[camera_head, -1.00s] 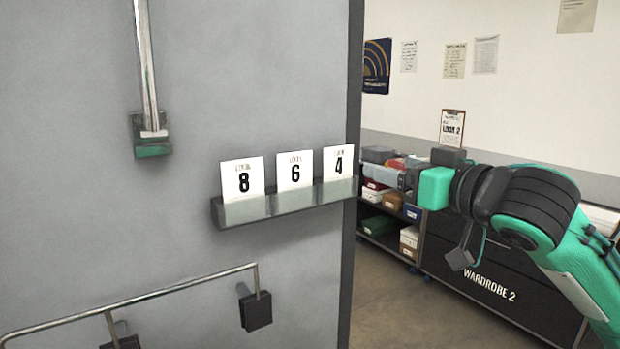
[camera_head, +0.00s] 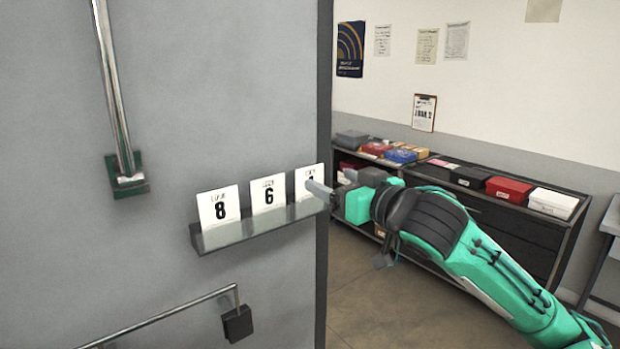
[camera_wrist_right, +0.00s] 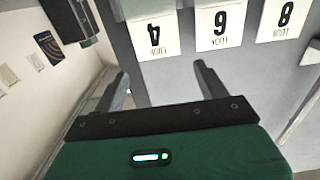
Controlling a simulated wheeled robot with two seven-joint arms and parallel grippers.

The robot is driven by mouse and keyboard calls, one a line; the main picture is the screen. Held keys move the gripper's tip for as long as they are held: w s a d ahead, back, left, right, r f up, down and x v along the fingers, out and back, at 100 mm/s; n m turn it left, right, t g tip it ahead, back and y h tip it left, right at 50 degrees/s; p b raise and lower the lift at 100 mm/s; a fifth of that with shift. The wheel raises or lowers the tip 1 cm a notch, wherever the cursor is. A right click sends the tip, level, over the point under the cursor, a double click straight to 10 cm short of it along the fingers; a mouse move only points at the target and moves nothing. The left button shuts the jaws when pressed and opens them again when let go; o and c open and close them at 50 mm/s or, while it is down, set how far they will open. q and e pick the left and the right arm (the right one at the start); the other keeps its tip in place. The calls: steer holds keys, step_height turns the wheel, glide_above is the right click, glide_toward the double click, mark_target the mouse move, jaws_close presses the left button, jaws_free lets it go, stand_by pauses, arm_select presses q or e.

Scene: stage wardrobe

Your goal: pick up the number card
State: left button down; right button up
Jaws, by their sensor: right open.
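Three white number cards stand in a row on a narrow grey shelf (camera_head: 240,236) on the grey panel. The 8 card (camera_head: 219,219) is at the left, the 6 card (camera_head: 268,196) in the middle and the 4 card (camera_head: 304,183) at the right. The 4 card (camera_wrist_right: 154,37), 6 card (camera_wrist_right: 219,26) and 8 card (camera_wrist_right: 283,18) lie beyond the fingertips. My left gripper is out of view.
A metal rail (camera_head: 170,318) sticks out below the shelf, and a vertical bar (camera_head: 115,90) is at the upper left. Behind the panel's right edge, a dark cabinet (camera_head: 510,228) carries several boxes. Open floor lies between.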

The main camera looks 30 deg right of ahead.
mark_target(311, 170)
steer(key=w+p, duration=0.3)
steer(key=w, duration=0.3)
steer(key=shift+w+a+r, duration=0.1)
steer(key=shift+w+r, duration=0.05)
steer(key=shift+w, duration=0.05)
steer(key=shift+w+p, duration=0.3)
steer(key=c, duration=0.7)
